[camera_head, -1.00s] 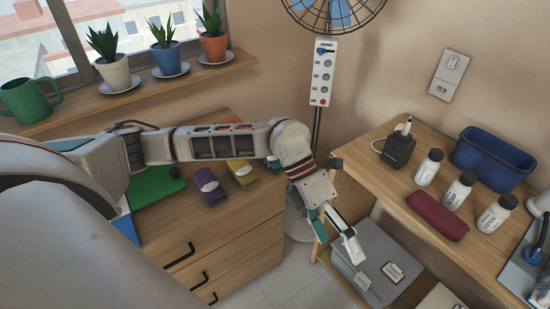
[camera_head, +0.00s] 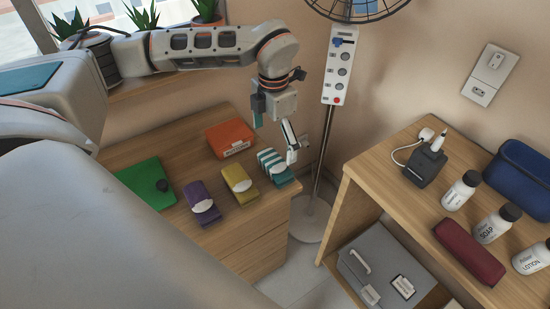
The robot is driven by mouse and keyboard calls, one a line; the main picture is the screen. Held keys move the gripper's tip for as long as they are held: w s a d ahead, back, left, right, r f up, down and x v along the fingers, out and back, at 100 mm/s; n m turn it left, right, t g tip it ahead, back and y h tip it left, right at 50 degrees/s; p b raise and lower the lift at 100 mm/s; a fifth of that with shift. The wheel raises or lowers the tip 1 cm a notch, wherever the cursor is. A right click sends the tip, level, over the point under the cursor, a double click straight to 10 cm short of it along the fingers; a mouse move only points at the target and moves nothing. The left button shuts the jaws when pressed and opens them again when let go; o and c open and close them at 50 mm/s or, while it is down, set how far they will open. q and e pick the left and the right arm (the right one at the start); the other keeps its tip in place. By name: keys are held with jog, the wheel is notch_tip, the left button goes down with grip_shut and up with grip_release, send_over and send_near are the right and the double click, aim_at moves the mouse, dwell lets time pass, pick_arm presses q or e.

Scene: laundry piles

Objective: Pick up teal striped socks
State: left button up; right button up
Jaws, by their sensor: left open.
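The teal striped socks (camera_head: 273,163), a folded bundle with teal and white stripes and a white band, lie on top of the wooden dresser (camera_head: 185,140), near its right edge. My left gripper (camera_head: 275,142) points down just above and behind them. Its fingers are apart, a teal-padded one on the left and a pale one on the right. The pale finger's tip shows close beside the socks' right end; I cannot tell whether it touches. My right gripper is not in view.
Yellow socks (camera_head: 238,184) and purple socks (camera_head: 201,203) lie in a row left of the striped ones. A fan pole (camera_head: 324,145) and wooden desk (camera_head: 400,190) stand to the right.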

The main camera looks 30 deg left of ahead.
aim_at(274, 161)
pick_arm(q)
jog(key=f, duration=0.6)
jog(key=shift+s+d+f+b, duration=0.3)
jog(key=shift+s+f+b, duration=0.05)
jog(key=shift+b, duration=0.05)
jog(key=shift+f, duration=0.4)
jog(key=c, duration=1.2)
